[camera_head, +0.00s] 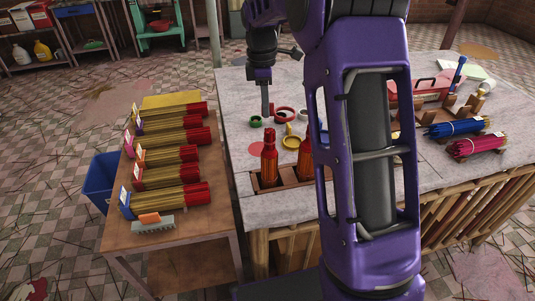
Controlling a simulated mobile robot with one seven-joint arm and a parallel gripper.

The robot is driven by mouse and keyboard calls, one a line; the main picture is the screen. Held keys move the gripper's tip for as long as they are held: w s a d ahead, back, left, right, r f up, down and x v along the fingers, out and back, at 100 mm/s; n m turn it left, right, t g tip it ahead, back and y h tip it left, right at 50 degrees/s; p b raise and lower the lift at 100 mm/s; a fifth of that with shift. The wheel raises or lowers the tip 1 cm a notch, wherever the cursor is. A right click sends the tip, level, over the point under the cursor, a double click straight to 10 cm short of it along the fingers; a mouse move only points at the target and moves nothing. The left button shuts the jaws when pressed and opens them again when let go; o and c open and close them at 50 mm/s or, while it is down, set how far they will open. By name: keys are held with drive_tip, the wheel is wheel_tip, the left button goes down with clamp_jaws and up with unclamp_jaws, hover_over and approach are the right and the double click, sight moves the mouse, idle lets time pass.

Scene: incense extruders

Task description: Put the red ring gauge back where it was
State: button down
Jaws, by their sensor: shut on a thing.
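The red ring gauge (284,113) shows at the tip of my gripper (268,116), over the left part of the pale work table. The gripper points down and is shut on the ring's near-left side. Whether the ring touches the table or hangs just above it, I cannot tell. A flat pinkish-red round patch (256,149) lies bare on the table in front of the gripper. A small green ring (255,121) lies left of the gripper, and a yellow ring gauge (291,142) lies nearer to me.
Red-orange bottle-shaped pieces (269,158) stand upright in a wooden rack (266,187) at the table's front edge. My purple arm hides the table's middle. Blue (458,127) and magenta (476,146) stick bundles lie right. A side table (222,217) holds more bundles.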

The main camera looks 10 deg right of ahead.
drive_tip(key=w+a+f+n, duration=0.2)
drive_tip(key=w+a+f, duration=0.2)
drive_tip(key=f, duration=0.1)
drive_tip(key=b, duration=0.1)
hover_over(249, 151)
wheel_tip(249, 151, down, 4)
drive_tip(key=shift+w+r+n, duration=0.1)
drive_tip(key=shift+n, duration=0.2)
drive_tip(key=shift+f+b, duration=0.3)
drive_tip(key=shift+f, duration=2.75)
drive_tip(key=shift+f, duration=0.1)
drive_tip(key=shift+f, duration=0.1)
drive_tip(key=c, duration=0.9)
unclamp_jaws()
drive_tip(key=r, duration=0.8)
drive_tip(key=r+p, duration=0.1)
drive_tip(key=r, duration=0.3)
drive_tip(key=shift+a+r, duration=0.25)
drive_tip(key=shift+a, duration=0.05)
